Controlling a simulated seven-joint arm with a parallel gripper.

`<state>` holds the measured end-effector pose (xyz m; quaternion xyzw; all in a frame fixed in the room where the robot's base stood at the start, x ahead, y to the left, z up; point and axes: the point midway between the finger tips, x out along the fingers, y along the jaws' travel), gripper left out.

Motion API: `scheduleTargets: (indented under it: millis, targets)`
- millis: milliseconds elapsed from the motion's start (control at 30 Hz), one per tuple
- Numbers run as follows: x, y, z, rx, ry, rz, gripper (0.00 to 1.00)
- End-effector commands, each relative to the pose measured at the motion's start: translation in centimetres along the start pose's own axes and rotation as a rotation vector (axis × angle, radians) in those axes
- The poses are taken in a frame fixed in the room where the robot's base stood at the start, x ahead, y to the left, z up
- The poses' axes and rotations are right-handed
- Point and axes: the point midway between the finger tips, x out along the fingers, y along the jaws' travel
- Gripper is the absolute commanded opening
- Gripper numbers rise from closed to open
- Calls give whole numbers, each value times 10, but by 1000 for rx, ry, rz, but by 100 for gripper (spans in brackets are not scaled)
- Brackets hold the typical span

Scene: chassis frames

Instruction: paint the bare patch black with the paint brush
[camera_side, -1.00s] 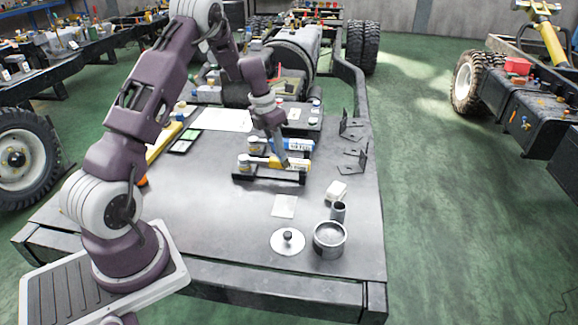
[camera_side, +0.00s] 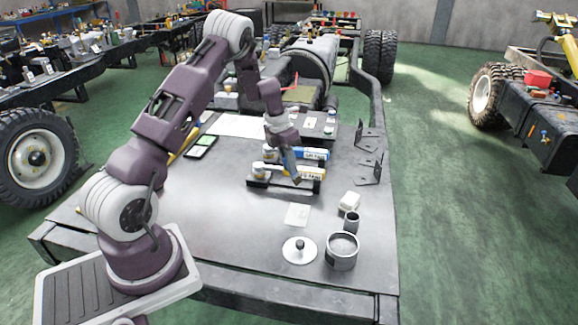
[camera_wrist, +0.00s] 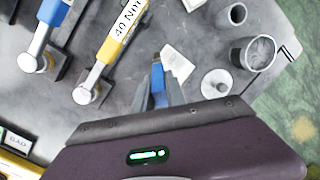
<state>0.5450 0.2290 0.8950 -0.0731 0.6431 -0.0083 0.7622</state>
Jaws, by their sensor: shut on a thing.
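A pale square patch (camera_side: 298,214) lies on the grey plate in front of the wrench rack; it also shows in the wrist view (camera_wrist: 178,63). My gripper (camera_side: 293,178) is over the rack's front side, behind the patch in the side view. In the wrist view, my gripper (camera_wrist: 160,90) is shut on a slim tool with a blue part (camera_wrist: 157,76), which I take for the paint brush. The tool appears apart from the patch. An open metal pot (camera_side: 342,251) stands to the right, near a round knobbed lid (camera_side: 299,250).
A low rack (camera_side: 257,183) holds a blue wrench (camera_side: 315,154) and a yellow wrench (camera_side: 312,173) close to my gripper. A small cup (camera_side: 351,223) and a white block (camera_side: 349,201) stand right of the patch. Two angle brackets (camera_side: 368,165) stand farther back. The plate's left front is clear.

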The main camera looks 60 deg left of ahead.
Motion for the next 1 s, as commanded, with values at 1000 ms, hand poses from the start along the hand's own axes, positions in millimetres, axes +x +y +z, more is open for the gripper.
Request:
scheduleTargets:
  millis: [1000]
  targets:
    - [79,4,-21,-5,0,-3,0]
